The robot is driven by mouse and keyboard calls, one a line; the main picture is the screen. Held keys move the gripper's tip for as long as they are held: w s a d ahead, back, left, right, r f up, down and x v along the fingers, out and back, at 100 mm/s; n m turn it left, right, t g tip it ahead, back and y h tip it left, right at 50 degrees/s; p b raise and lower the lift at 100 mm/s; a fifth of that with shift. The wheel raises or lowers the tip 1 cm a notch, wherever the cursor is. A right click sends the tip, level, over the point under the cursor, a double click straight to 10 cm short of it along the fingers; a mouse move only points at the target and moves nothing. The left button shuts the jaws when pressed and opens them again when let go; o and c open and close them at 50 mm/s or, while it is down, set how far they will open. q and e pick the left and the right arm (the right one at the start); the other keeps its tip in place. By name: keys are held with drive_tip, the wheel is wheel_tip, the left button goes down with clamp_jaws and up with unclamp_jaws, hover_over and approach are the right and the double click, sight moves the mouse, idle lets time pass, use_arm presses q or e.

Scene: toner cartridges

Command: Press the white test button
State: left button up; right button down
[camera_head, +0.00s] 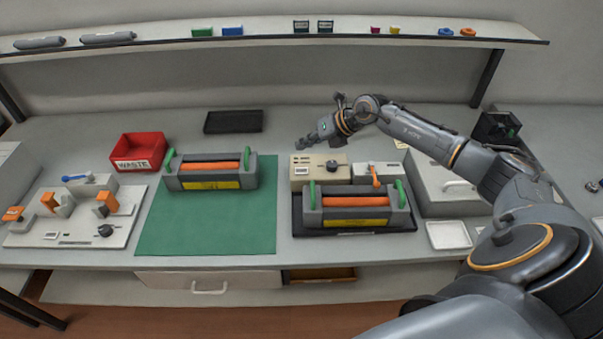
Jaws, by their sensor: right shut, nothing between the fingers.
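My right gripper (308,143) is shut and empty. It is held above the back edge of a beige box (313,180), pointing left. The box has a dark round knob (332,166), small dark slots and a small pale panel (301,171) on its top. I cannot make out clearly which part is the white test button. A grey toner cartridge (355,213) with green ends and an orange bar sits on a black tray (298,229) in front of the box. A light box with an orange lever (375,174) stands to the right. My left gripper is not in view.
A second cartridge (211,184) lies on a green mat (205,229). A red waste bin (138,151), a fixture plate (32,240) and a black tray (233,122) are at left and back. A white dish (448,235) lies at right. A shelf (270,38) spans the back.

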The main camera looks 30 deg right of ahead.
drive_tip(key=b, duration=0.4)
hover_over(304, 171)
wheel_tip(304, 171, down, 6)
drive_tip(key=shift+r, duration=0.2)
drive_tip(key=shift+f, duration=0.6)
drive_tip(key=shift+f, duration=0.1)
idle(0.4)
drive_tip(key=shift+f+b, duration=0.3)
drive_tip(key=shift+b, duration=0.1)
drive_tip(key=shift+s+f, duration=0.1)
drive_tip(key=shift+f, duration=0.35)
idle(0.4)
drive_tip(key=shift+r+p, duration=0.5)
drive_tip(key=shift+r, duration=0.35)
